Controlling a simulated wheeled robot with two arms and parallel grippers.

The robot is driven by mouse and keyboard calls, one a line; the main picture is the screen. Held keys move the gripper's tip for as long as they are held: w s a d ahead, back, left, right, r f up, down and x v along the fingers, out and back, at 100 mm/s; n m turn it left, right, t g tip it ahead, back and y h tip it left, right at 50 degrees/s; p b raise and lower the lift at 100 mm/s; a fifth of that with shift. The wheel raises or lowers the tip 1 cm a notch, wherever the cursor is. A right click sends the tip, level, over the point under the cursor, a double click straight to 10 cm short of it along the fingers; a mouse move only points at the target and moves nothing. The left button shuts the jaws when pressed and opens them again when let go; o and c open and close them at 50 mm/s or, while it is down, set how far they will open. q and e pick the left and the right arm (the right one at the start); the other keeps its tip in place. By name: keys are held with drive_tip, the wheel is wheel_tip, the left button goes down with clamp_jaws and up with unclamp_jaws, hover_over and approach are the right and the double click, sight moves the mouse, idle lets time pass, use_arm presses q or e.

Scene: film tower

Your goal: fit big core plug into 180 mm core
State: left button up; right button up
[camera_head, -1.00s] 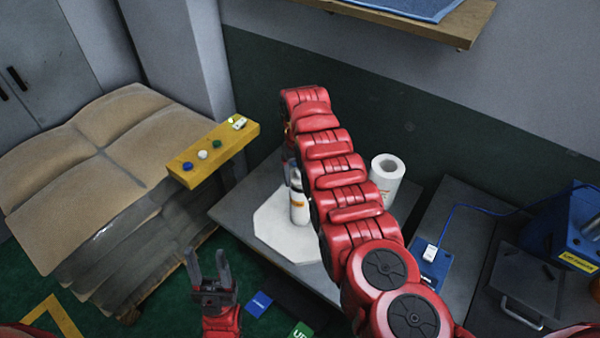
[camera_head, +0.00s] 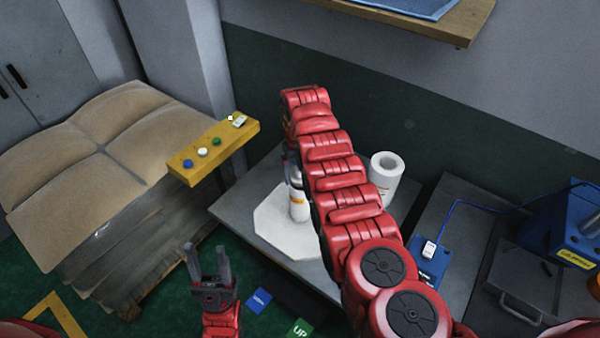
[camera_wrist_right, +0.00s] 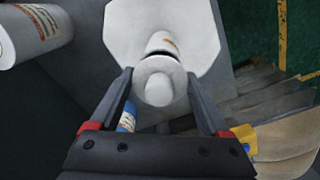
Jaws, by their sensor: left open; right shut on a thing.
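A white roll with an orange label (camera_head: 299,207) stands on a pale eight-sided plate (camera_head: 272,228), partly hidden by my right arm in the head view. In the right wrist view the label side of this roll (camera_wrist_right: 162,42) shows beyond a white round plug with a knob (camera_wrist_right: 159,88). My right gripper (camera_wrist_right: 162,78) is shut on the plug, one finger on each side. The plug lines up with the roll's end in that view; I cannot tell whether it is inside the core. My left gripper (camera_head: 206,252) is open and empty, low over the green floor.
Another white roll with an open core (camera_head: 386,172) stands to the right of my right arm. A yellow button panel (camera_head: 212,152) juts out near a wrapped pallet stack (camera_head: 95,150). A blue device (camera_head: 428,262) and a blue machine (camera_head: 565,235) are at the right.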

drive_tip(key=shift+f, duration=0.4)
drive_tip(key=shift+f+b, duration=0.35)
drive_tip(key=shift+b, duration=0.2)
drive_tip(key=shift+f, duration=0.1)
